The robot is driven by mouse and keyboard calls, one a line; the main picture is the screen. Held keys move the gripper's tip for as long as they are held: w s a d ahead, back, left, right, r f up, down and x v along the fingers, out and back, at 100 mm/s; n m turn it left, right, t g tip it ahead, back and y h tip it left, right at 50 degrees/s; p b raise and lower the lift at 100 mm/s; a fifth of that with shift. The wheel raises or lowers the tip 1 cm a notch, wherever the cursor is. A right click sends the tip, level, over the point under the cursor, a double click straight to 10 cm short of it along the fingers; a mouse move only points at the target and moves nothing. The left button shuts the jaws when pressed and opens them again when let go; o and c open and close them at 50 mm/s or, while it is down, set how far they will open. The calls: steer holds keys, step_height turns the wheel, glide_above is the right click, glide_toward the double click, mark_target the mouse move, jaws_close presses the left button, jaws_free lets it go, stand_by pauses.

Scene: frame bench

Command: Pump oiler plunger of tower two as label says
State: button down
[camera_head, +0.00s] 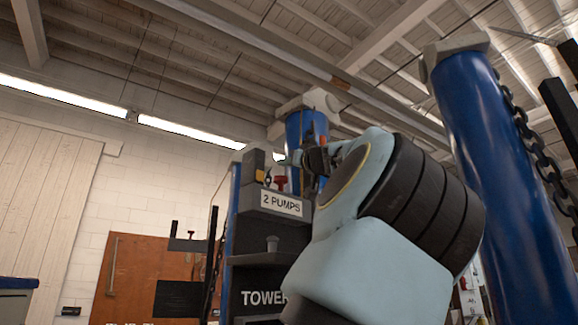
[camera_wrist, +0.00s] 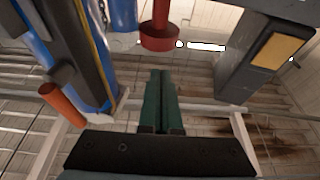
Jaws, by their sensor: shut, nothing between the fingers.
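In the head view, a dark tower unit carries a white label (camera_head: 282,204) reading "2 PUMPS". Lower on it is a sign (camera_head: 263,298) reading "TOWER", its number hidden by my arm. A red plunger (camera_head: 280,182) stands on the ledge above the label. The wrist view shows the red plunger (camera_wrist: 160,30) at the top centre, a stem with a wider round cap. My gripper (camera_wrist: 160,73) has its green fingers together and empty, apart from the cap in the picture. In the head view my gripper (camera_head: 287,160) is just above the plunger.
A dark box with a yellow panel (camera_wrist: 278,52) stands right of the plunger in the wrist view. A blue column (camera_wrist: 75,50) and an orange cylinder (camera_wrist: 62,103) are at left. A large blue column (camera_head: 505,170) with a chain stands right in the head view.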

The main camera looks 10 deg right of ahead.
steer(key=b+v, duration=0.6)
steer(key=v, duration=0.4)
steer(key=shift+f, duration=0.1)
stand_by(0.6)
